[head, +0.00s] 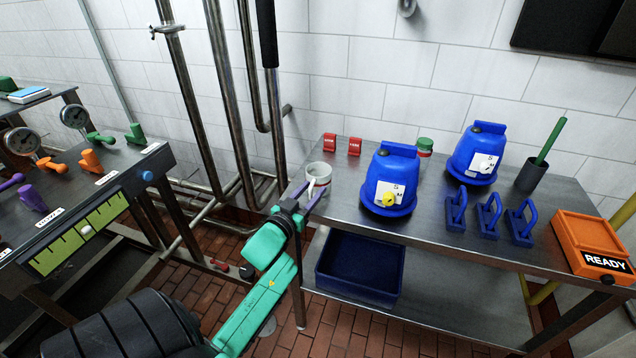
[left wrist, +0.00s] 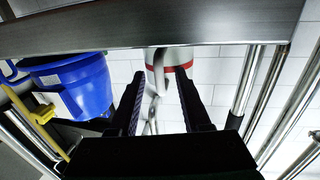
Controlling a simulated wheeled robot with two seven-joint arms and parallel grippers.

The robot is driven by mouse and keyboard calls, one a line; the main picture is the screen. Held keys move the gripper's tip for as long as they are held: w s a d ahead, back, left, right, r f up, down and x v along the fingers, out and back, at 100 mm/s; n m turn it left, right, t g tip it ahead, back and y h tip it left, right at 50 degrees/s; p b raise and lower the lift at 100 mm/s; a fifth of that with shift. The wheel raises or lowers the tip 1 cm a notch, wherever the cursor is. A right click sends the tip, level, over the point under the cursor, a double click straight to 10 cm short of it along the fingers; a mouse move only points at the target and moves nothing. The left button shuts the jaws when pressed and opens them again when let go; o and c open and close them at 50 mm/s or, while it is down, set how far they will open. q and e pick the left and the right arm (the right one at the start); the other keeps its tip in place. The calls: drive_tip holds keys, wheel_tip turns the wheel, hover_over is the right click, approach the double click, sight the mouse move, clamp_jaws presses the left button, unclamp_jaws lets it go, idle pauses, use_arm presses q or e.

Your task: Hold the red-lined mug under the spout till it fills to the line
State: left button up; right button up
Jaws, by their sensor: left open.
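The white mug (head: 319,172) stands at the left end of the steel table. In the left wrist view the mug (left wrist: 172,55) shows a red band and a pale handle that hangs between the fingers' directions. My left gripper (head: 306,196) is at the table's left edge, close to the mug on its near side. Its two fingers (left wrist: 161,100) are apart, pointing toward the mug's handle; I cannot tell whether they touch it. I cannot make out a spout clearly. My right gripper is not in view.
Two blue vessels (head: 389,180) (head: 475,153), several blue handled blocks (head: 456,209), red blocks (head: 329,142), a green-lidded jar (head: 425,147) and an orange READY box (head: 590,246) occupy the table. A blue bin (head: 359,265) sits below. A valve bench (head: 85,225) stands left.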

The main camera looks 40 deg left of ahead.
use_arm(q)
clamp_jaws()
idle(1.3)
